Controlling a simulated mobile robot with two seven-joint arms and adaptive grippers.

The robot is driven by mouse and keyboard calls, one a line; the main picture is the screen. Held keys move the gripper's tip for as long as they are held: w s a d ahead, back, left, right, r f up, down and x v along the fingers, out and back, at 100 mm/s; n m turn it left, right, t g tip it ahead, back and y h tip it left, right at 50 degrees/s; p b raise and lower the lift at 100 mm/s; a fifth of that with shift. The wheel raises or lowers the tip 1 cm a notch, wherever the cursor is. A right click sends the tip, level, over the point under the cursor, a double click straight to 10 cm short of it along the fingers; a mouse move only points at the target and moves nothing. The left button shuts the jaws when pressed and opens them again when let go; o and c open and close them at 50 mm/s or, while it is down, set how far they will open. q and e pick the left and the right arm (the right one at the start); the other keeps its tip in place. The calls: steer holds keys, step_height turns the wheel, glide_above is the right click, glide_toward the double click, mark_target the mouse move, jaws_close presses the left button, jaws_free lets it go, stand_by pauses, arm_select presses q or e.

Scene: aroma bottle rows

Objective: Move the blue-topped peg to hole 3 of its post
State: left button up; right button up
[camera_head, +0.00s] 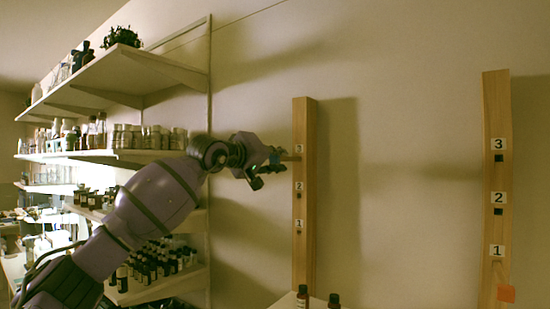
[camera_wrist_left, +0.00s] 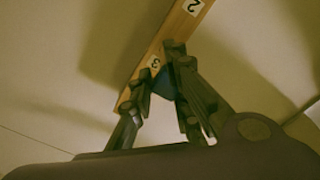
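The left wooden post (camera_head: 306,262) has number labels 3, 2 and 1 from top to bottom. Dark square holes show under its labels 2 and 1. My left gripper (camera_head: 270,165) is at the height of label 3, just left of the post. The blue-topped peg (camera_head: 275,158) is at the fingers, its pale shaft pointing at the post by label 3. In the left wrist view its blue top (camera_wrist_left: 166,79) fills the gap between the fingers (camera_wrist_left: 158,65), which look shut on it. Whether the shaft is inside hole 3 is hidden. My right gripper is not in view.
A second wooden post (camera_head: 497,120) stands at the right, with a peg with an orange-red top (camera_head: 506,293) at its hole 1. Shelves of bottles (camera_head: 130,65) are on the left, behind my left arm. Two dark bottles (camera_head: 334,300) stand below the left post. The wall between the posts is clear.

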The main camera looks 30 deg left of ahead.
arm_select(q)
steer(key=o, duration=0.5)
steer(key=shift+c, duration=0.2)
steer(key=s+a, duration=0.1)
steer(key=s, duration=1.1)
steer(key=shift+a+r, duration=0.1)
stand_by(0.3)
